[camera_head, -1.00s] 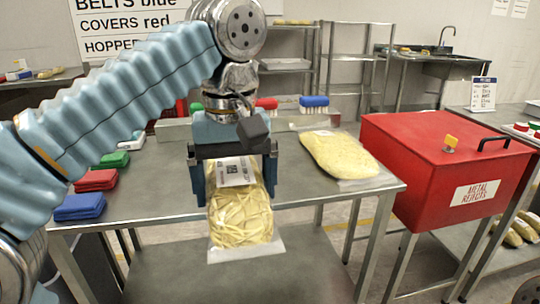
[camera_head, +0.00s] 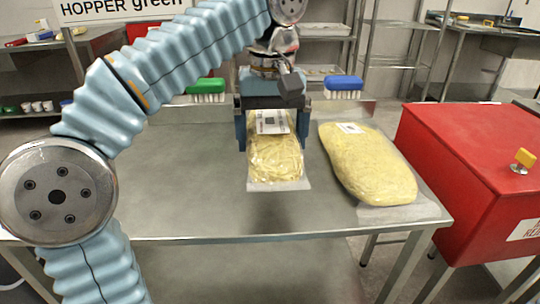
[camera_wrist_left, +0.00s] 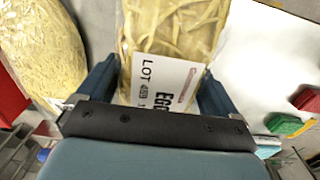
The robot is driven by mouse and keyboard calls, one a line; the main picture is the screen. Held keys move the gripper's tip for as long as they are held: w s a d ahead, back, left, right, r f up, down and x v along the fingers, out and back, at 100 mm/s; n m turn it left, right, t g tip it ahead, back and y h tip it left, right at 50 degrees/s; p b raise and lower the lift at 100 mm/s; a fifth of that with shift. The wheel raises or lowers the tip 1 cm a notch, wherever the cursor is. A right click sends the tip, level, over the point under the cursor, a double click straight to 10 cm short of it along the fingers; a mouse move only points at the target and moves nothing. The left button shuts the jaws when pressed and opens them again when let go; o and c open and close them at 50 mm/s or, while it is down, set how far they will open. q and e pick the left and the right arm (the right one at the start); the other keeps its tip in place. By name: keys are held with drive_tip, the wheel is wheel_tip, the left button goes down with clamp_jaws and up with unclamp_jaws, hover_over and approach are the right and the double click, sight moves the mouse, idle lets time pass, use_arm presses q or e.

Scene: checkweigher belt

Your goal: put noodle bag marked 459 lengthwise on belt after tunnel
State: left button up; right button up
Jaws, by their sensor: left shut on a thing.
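My left gripper (camera_head: 269,140) is shut on a clear bag of yellow noodles (camera_head: 275,162) with a white label. The bag hangs lengthwise toward the front, and a shadow shows on the steel table (camera_head: 190,205) in front of it. In the left wrist view the held bag (camera_wrist_left: 172,30) sits between the fingers, and its label (camera_wrist_left: 160,82) reads LOT and what looks like 459. A second, larger noodle bag (camera_head: 368,165) lies on the table to the right; it also shows in the left wrist view (camera_wrist_left: 40,45). No belt or tunnel is in view. My right gripper is not in view.
A red bin (camera_head: 465,150) stands right of the table. A green brush (camera_head: 206,88) and a blue brush (camera_head: 343,85) stand at the table's back edge. The front middle of the table is clear. Steel shelves (camera_head: 400,45) are behind.

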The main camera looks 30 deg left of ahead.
use_arm(q)
drive_tip(key=w+a+f, duration=0.1)
drive_tip(key=f, duration=0.1)
drive_tip(key=w+a+f, duration=0.1)
drive_tip(key=w, duration=0.1)
drive_tip(key=w+a+f, duration=0.1)
drive_tip(key=w+f, duration=0.1)
drive_tip(key=shift+w+a+f+b, duration=0.25)
drive_tip(key=shift+a+f+b, duration=0.05)
drive_tip(key=shift+a+b, duration=0.05)
drive_tip(key=shift+w+a+f, duration=0.3)
drive_tip(key=shift+w+f, duration=0.2)
drive_tip(key=shift+f, duration=0.2)
wheel_tip(320, 180, down, 3)
drive_tip(key=shift+w+a+f+b, duration=0.1)
drive_tip(key=shift+f+b, duration=0.1)
drive_tip(key=shift+b, duration=0.25)
drive_tip(key=o, duration=1.1)
